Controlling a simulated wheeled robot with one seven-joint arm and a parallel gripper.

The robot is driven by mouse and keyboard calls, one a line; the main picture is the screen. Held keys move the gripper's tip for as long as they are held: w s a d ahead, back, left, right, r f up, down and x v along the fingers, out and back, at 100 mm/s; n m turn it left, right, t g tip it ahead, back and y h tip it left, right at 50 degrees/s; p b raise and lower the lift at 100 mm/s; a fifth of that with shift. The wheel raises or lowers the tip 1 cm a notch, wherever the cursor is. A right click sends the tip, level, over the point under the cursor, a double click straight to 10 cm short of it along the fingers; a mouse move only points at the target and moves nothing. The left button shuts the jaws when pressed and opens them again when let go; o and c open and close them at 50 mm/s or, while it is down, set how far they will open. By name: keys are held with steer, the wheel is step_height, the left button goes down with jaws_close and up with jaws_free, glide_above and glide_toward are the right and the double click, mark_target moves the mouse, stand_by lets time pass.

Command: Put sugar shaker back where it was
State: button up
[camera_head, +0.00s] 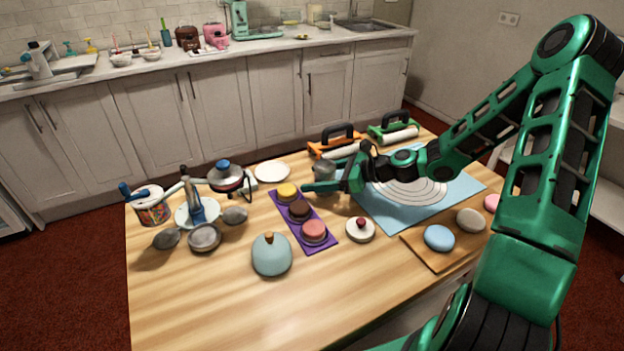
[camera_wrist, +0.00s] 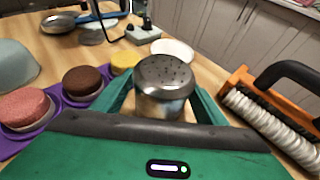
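The sugar shaker is a small metal shaker with a perforated top. In the wrist view the shaker (camera_wrist: 165,80) stands upright between the two green fingers of my gripper (camera_wrist: 163,98). Its top faces the camera, and the fingers lie close along both sides. Whether they press on it is not clear. In the head view the shaker (camera_head: 323,168) shows just behind the near finger of my gripper (camera_head: 325,183), which hides its lower part. I cannot tell whether its base touches the table.
A purple tray (camera_head: 326,246) with several small cakes is to the left. A white plate (camera_head: 272,171) lies behind. Orange (camera_head: 318,153) and green (camera_head: 376,135) rollers stand at the back. A blue mat (camera_head: 458,188) lies right.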

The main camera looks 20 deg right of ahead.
steer(key=shift+d+r, duration=0.1)
steer(key=shift+r, duration=0.1)
steer(key=v, duration=1.1)
steer(key=shift+s+d+r, duration=0.1)
steer(key=shift+s+d, duration=0.15)
steer(key=shift+s, duration=0.1)
